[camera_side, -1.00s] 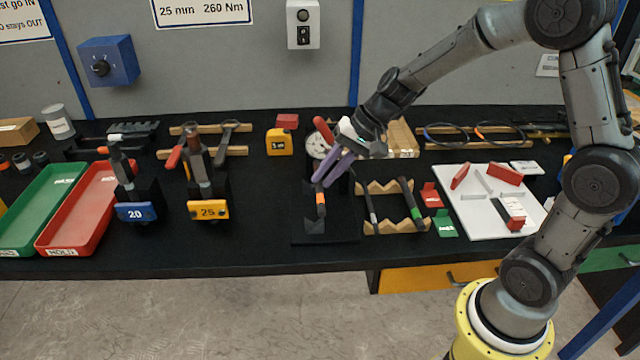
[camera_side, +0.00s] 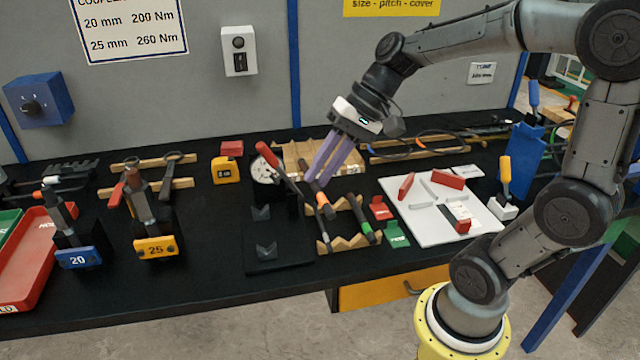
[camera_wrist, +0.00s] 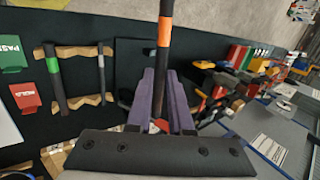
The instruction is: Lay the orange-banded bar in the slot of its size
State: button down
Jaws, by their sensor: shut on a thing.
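The dark orange-banded bar (camera_side: 327,211) is held in the purple fingers of my gripper (camera_side: 315,182), which are shut on it. In the wrist view the bar (camera_wrist: 163,50) runs up between the fingertips (camera_wrist: 163,78), its orange band beyond them. In the side view it overlaps the left part of a notched wooden rack (camera_side: 342,243); in the wrist view it hangs apart from that rack. The rack holds a grey-banded bar (camera_wrist: 102,74) and a green-banded bar (camera_side: 365,229). A light wooden block (camera_side: 291,152), seemingly grooved, lies behind; my fingers partly hide it.
A black fixture with V-blocks (camera_side: 266,250), a dial (camera_side: 264,170) and a red lever (camera_side: 283,165) stands left of the rack; its V-blocks look empty. Red and green cards (camera_side: 396,235) and a white board (camera_side: 410,220) lie to the right. Bare black table lies in front.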

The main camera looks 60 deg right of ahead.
jog(key=w+d+r+n, duration=0.1)
jog(key=w+d+r, duration=0.2)
jog(key=w+d, duration=0.5)
jog(key=w+d+r, duration=0.4)
jog(key=w+d, duration=0.4)
jog(key=w+d+f, duration=0.2)
jog(key=d+f, duration=0.1)
jog(key=d, duration=0.3)
jog(key=w+d+f, duration=0.2)
jog(key=d+f, duration=0.1)
jog(key=d, duration=0.3)
jog(key=shift+s+d+f+m, duration=0.15)
jog(key=shift+d+f+m, duration=0.2)
jog(key=shift+d+f, duration=1.75)
jog(key=shift+s+d+f+m, duration=0.1)
jog(key=shift+d+f+m, duration=0.45)
jog(key=shift+f, duration=3)
jog(key=shift+s+d+f+m, duration=0.15)
jog(key=shift+d+f, duration=1.45)
jog(key=shift+f, duration=1.2)
jog(key=c, duration=0.7)
grip_release()
jog(key=shift+c, duration=0.2)
jog(key=shift+f+h, duration=0.1)
jog(key=shift+h, duration=0.2)
